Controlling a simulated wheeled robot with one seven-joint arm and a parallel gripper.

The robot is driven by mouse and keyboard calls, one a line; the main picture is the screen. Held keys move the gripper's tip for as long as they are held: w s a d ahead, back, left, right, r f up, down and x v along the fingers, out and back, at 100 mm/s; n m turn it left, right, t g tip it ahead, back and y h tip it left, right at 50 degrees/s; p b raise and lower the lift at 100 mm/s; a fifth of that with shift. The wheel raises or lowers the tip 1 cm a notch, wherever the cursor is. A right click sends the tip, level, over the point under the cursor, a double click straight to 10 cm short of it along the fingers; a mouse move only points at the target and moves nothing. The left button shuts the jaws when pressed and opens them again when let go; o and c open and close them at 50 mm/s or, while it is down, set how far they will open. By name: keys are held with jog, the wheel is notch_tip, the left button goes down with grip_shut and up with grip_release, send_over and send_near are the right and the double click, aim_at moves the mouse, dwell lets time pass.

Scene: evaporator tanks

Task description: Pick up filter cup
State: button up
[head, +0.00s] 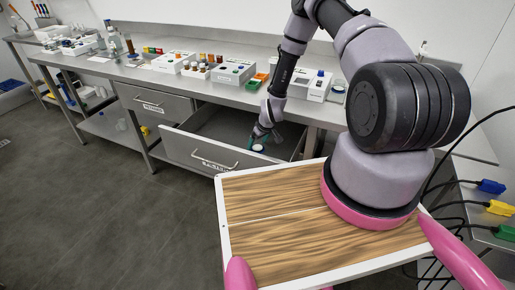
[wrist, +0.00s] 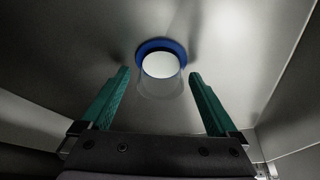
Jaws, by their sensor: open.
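The filter cup (wrist: 160,78) stands on the bare metal floor of the open drawer (head: 225,139). In the wrist view it has a blue ring, a white round middle and a clear wall. My gripper (wrist: 160,80) is open, with its two green fingers on either side of the cup's near part. A gap shows between each finger and the cup. In the head view my gripper (head: 262,140) reaches down into the drawer, and the cup shows as a small white spot (head: 258,147) by the fingertips.
The drawer walls surround my gripper, and its front panel (head: 200,150) has a handle. The metal bench (head: 150,75) above holds several white devices and small bottles. A closed drawer (head: 150,102) lies to the left. The floor in front is clear.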

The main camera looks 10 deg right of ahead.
jog(key=c, duration=1.4)
jog(key=shift+r, duration=0.15)
